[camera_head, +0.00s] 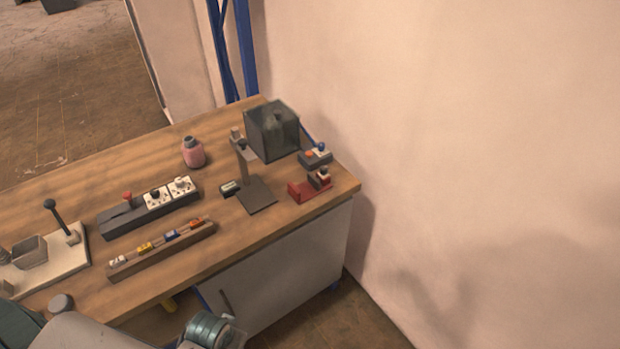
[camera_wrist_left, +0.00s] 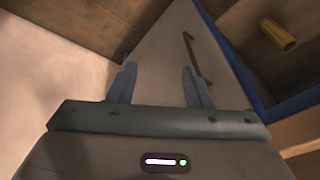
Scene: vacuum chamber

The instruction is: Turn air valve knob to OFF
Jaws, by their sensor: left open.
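A red block (camera_head: 308,190) with a small dark and light fitting on top (camera_head: 322,176) sits near the right end of the wooden table. Behind it is a dark grey box (camera_head: 315,157) with an orange and a blue knob (camera_head: 320,147). I cannot tell which of these is the air valve knob, nor its setting. My left gripper (camera_wrist_left: 158,86) is open and empty in the left wrist view, facing the cabinet front below the table. My right gripper is not in view.
The wooden table (camera_head: 75,185) also bears a pink bottle (camera_head: 194,152), a dark strip with white sockets (camera_head: 150,200), a rack of small coloured items (camera_head: 165,245) and a lever plate (camera_head: 70,262). A pale wall (camera_head: 450,130) closes the right side.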

